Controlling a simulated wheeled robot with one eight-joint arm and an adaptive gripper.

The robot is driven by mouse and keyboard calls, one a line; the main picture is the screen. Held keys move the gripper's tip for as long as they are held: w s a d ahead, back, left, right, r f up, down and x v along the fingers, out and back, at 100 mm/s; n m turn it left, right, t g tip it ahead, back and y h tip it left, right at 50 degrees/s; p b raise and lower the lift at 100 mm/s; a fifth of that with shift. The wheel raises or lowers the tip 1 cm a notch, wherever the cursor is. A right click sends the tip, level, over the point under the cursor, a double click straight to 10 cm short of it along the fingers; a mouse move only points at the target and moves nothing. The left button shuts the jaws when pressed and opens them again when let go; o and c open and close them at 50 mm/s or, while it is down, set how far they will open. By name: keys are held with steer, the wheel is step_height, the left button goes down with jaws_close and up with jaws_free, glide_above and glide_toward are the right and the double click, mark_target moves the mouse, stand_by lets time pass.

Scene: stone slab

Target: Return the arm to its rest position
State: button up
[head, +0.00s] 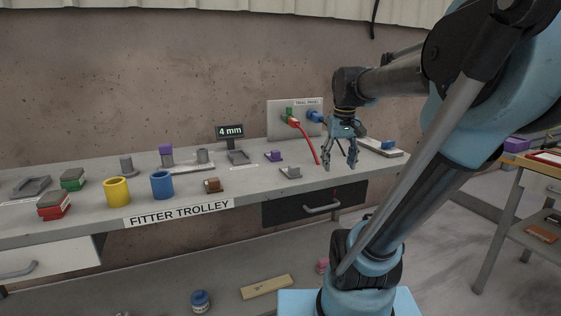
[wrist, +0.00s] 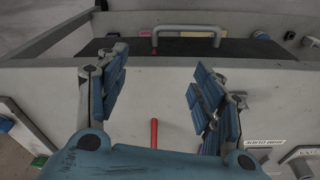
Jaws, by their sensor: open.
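My arm reaches from the right side of the head view over the stone slab (head: 240,183). My gripper (head: 339,163) hangs fingers down above the right part of the slab, in front of the trial panel. In the wrist view my gripper (wrist: 160,82) has its two blue-padded fingers spread apart, with nothing held between them. In the wrist view a red piece (wrist: 154,133), probably this cable, shows below the gap between the fingers.
The trial panel (head: 281,122) stands against the wall. A yellow cup (head: 117,191), a blue cup (head: 162,185) and several small blocks occupy the slab's left and middle. A dark drawer (head: 290,210) with a handle is under the slab. Another table (head: 534,175) stands at right.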

steer(key=s+f+m, duration=0.1)
steer(key=s+f, duration=1.2)
steer(key=f, duration=0.4)
steer(key=shift+s+f+t, duration=0.15)
steer(key=shift+s+t, duration=0.1)
steer(key=shift+t, duration=0.15)
steer(key=shift+d, duration=0.1)
